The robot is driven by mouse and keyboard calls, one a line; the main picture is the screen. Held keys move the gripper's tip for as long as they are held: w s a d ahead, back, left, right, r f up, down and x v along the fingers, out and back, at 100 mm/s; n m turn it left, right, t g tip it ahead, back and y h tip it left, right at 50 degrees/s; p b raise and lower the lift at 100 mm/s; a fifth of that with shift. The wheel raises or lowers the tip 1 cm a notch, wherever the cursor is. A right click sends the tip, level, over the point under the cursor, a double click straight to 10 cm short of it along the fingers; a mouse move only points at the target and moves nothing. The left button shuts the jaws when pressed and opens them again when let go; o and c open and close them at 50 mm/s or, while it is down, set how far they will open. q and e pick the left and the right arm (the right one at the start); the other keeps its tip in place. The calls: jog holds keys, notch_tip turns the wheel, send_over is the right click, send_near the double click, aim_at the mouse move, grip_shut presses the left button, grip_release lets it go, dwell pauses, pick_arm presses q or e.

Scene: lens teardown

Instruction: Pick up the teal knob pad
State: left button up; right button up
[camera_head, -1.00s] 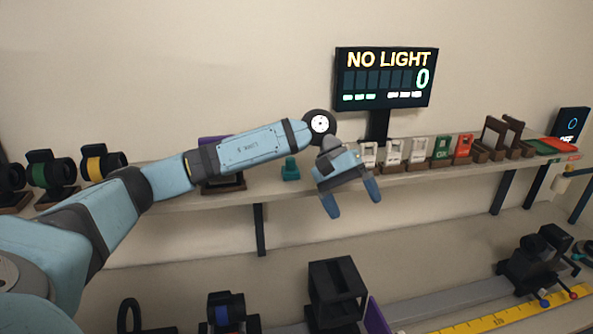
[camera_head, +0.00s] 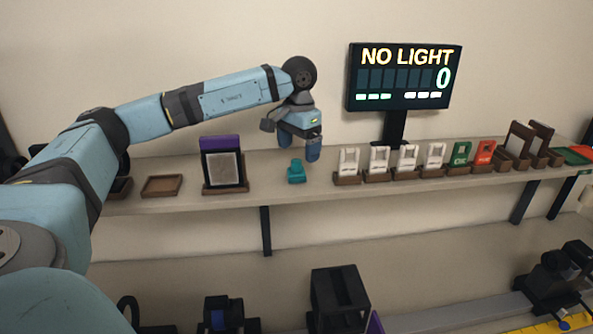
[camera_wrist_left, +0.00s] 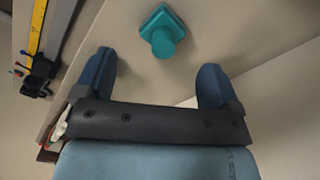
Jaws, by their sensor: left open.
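The teal knob pad (camera_head: 296,172) stands on the shelf, a square base with a round knob on top. In the left wrist view the knob pad (camera_wrist_left: 163,32) lies ahead of the fingertips, roughly midway between them and clear of both. My left gripper (camera_head: 299,148) is above and just behind or beside the pad in the head view, fingers pointing down. In the left wrist view my left gripper (camera_wrist_left: 155,75) is open and empty, with two blue fingers spread. My right gripper is not in view.
On the shelf (camera_head: 330,208), a purple-and-black framed panel (camera_head: 222,165) stands left of the pad, with an empty brown tray (camera_head: 162,186) beyond it. White cards in holders (camera_head: 348,164) stand to the right. A NO LIGHT display (camera_head: 404,78) rises behind.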

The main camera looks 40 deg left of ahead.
aim_at(296, 160)
pick_arm(q)
jog(key=shift+f, duration=0.55)
jog(key=f, duration=0.1)
jog(key=f+p, duration=0.1)
jog(key=f, duration=0.1)
jog(key=f+p, duration=0.1)
jog(key=shift+s+a+f, duration=0.15)
jog(key=shift+s+a, duration=0.1)
jog(key=shift+w+f, duration=0.1)
jog(key=shift+f, duration=0.2)
jog(key=c, duration=0.9)
